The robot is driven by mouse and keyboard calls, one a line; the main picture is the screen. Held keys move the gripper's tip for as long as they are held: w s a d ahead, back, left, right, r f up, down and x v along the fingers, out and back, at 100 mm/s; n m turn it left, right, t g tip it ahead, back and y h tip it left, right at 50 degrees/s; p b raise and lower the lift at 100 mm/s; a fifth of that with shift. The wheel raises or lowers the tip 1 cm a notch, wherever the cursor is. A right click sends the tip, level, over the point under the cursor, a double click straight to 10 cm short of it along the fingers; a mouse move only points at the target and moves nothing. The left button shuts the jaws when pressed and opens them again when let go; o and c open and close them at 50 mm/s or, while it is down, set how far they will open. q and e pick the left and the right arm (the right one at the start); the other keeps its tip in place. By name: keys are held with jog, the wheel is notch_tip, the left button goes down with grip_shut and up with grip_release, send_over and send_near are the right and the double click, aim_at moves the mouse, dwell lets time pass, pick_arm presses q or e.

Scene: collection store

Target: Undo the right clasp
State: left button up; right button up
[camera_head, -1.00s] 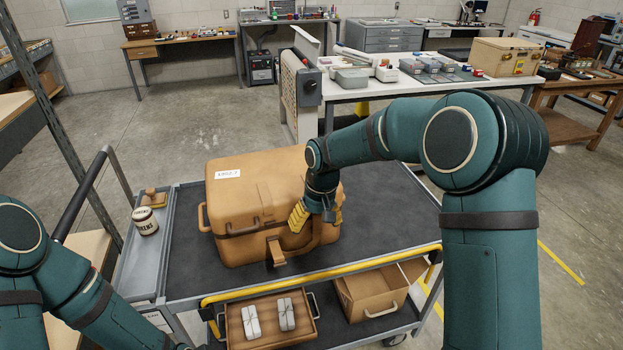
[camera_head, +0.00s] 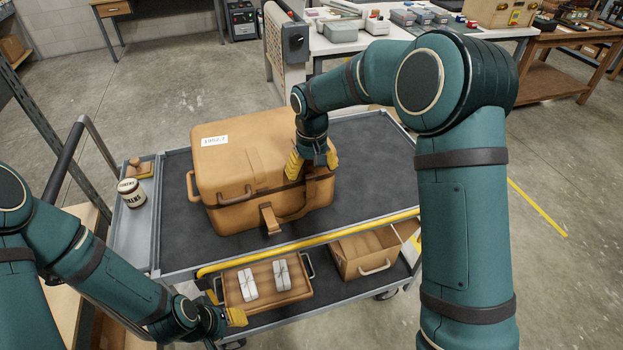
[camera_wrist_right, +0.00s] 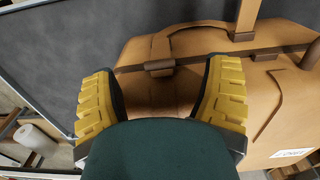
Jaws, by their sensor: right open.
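A tan case (camera_head: 245,160) with a white label stands closed on the cart top. My right gripper (camera_head: 312,164) is at the right part of its front, fingers pointing down and apart, with nothing held. In the right wrist view, the right clasp (camera_wrist_right: 160,55), a tan strap with a dark crosspiece, lies at the case's seam between and just beyond my open fingers (camera_wrist_right: 165,85). I cannot tell whether they touch it. Another strap (camera_head: 269,218) hangs at the front middle. My left gripper (camera_head: 236,317) is low by the lower-shelf tray; its finger gap is unclear.
The grey cart (camera_head: 375,155) has free room right of the case. A yellow rail (camera_head: 340,238) runs along its front. A jar (camera_head: 131,193) stands at the left. Below are a tray (camera_head: 268,304) with two white bundles and an open box (camera_head: 365,262).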

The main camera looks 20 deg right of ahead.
aim_at(312, 176)
jog(key=shift+f, duration=1.5)
grip_shut()
jog(key=shift+w, duration=0.1)
